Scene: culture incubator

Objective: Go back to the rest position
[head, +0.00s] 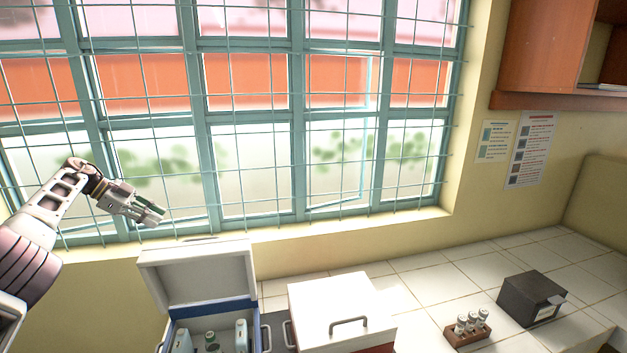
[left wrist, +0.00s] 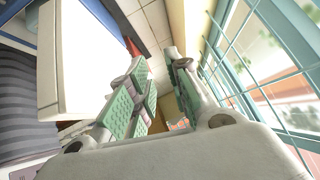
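My left gripper (head: 150,213) is raised in front of the barred window, above and left of the open cooler box, pointing right and slightly down. In the left wrist view its two green-padded fingers (left wrist: 157,62) lean towards each other with a gap between the tips. I see nothing held between them. My left arm comes in from the left edge, bent at the wrist. My right gripper is not in view.
A cooler box (head: 207,311) with raised lid (head: 197,274) holds bottles. Beside it is a closed white-lidded box (head: 341,308). A vial rack (head: 467,336) and a dark box (head: 533,298) stand on the tiled counter (head: 420,272). The barred window (head: 210,150) is behind the gripper.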

